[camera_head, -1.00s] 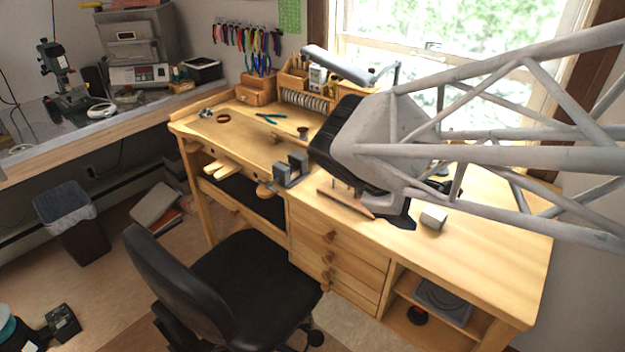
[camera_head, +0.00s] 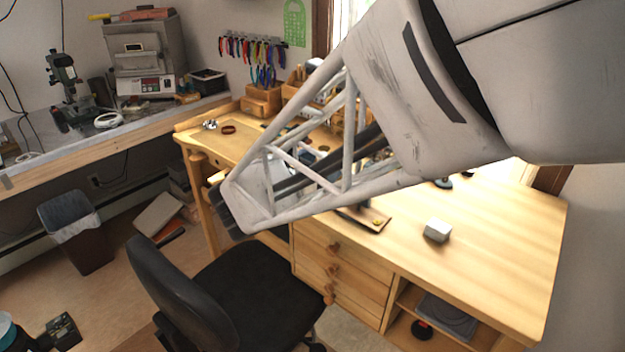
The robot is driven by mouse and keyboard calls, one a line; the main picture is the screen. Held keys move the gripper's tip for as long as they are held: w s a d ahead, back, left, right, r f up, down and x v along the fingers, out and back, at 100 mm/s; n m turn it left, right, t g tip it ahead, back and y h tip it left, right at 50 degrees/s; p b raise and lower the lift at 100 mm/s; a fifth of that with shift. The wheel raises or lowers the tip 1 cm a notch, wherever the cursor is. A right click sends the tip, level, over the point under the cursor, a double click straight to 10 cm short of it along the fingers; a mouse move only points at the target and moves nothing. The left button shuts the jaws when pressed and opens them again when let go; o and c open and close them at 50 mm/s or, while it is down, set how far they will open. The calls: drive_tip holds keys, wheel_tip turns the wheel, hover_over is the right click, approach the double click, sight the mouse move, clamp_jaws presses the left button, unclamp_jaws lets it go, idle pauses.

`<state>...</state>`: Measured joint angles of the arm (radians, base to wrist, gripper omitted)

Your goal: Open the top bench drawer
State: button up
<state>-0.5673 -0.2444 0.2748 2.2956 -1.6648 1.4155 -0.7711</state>
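The wooden bench (camera_head: 490,215) has a stack of drawers below its top, left of an open shelf. The top bench drawer (camera_head: 358,257) has a light wood front with a small round wooden knob (camera_head: 335,247). Its front looks flush with the bench, so it appears closed. My arm comes in from the upper right and crosses above the bench. The dark end of my gripper (camera_head: 228,211) is at the lower left tip of the arm, left of the drawers and apart from the knob in the picture. Its fingers cannot be made out, and nothing is seen held.
A black chair (camera_head: 245,285) stands close in front of the drawers. A small grey block (camera_head: 437,231) and a small tray (camera_head: 366,218) lie on the bench top. The right part of the top is mostly clear. A waste bin (camera_head: 78,235) stands at left.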

drive_tip(key=a+f+n, duration=0.1)
drive_tip(key=a, duration=0.1)
approach(330, 252)
drive_tip(key=x, duration=0.3)
drive_tip(key=shift+f+t, duration=0.1)
drive_tip(key=shift+t, duration=0.3)
drive_tip(key=shift+w+d, duration=0.1)
drive_tip(key=shift+d, duration=0.05)
drive_tip(key=shift+x, duration=3.65)
clamp_jaws()
